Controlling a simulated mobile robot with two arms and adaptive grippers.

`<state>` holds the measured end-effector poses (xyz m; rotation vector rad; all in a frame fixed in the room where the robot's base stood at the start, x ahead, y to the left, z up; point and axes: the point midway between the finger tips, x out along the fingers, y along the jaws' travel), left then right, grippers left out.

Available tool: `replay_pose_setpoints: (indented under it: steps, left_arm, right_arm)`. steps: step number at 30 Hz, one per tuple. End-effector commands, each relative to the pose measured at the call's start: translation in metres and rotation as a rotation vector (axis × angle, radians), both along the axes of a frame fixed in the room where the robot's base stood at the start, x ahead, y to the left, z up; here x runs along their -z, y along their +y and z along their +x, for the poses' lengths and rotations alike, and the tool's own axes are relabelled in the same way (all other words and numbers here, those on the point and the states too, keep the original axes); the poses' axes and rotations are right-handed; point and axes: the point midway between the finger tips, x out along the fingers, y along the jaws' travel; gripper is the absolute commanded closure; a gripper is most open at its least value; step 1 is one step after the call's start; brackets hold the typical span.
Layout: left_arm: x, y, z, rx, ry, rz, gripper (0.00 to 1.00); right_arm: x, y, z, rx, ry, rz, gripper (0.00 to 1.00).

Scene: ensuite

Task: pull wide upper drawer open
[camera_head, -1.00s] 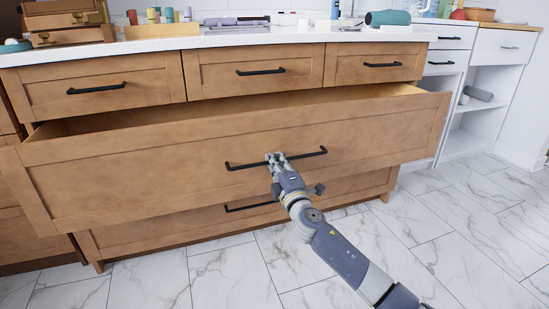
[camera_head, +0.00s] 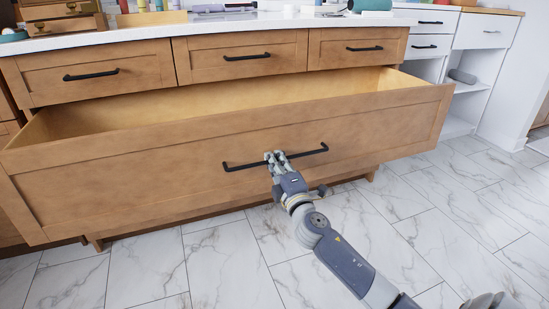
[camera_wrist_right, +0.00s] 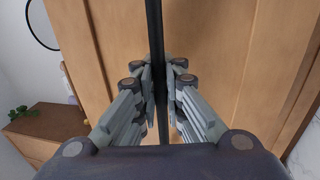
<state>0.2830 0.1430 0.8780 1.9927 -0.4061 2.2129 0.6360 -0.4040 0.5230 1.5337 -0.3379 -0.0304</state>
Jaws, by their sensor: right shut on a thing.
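The wide upper drawer (camera_head: 150,180) is a long brown wooden drawer below a row of three small drawers. It stands well out from the cabinet, and its bare pale inside (camera_head: 200,112) shows from above. Its black bar handle (camera_head: 240,166) runs across the middle of the front. My right gripper (camera_head: 275,156) is shut on this handle near its middle. In the right wrist view the black bar (camera_wrist_right: 154,50) passes between the two fingers of the right gripper (camera_wrist_right: 158,75), with the wooden front behind it. My left gripper is not in view.
Three small drawers (camera_head: 245,57) with black handles sit above, shut, under a white countertop (camera_head: 220,25). White shelves (camera_head: 465,90) stand at the right. The marble tile floor (camera_head: 400,220) in front is clear. The open drawer hides most of the lower drawer.

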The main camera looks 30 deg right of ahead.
Motion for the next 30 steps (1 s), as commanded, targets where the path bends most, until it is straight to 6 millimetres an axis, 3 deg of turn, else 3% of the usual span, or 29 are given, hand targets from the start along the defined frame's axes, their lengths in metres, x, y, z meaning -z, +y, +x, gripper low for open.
replay_pose_setpoints:
  steps: [9,11,12,23,30]
  left_arm:
    - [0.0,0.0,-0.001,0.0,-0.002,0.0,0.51]
    - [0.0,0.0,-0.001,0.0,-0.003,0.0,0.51]
    - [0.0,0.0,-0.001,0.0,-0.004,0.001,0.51]
    - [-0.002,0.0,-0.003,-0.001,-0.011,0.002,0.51]
    - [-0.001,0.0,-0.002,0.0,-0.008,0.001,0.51]
  right_arm:
    - [0.003,0.001,0.0,-0.001,0.004,0.001,1.0]
    - [0.003,0.001,0.0,-0.001,0.004,0.001,0.84]
    - [0.002,0.001,0.0,-0.001,0.004,0.001,0.83]
    - [0.001,0.001,-0.002,-0.001,0.001,0.0,0.83]
    - [0.007,0.007,-0.026,-0.001,0.003,0.003,0.83]
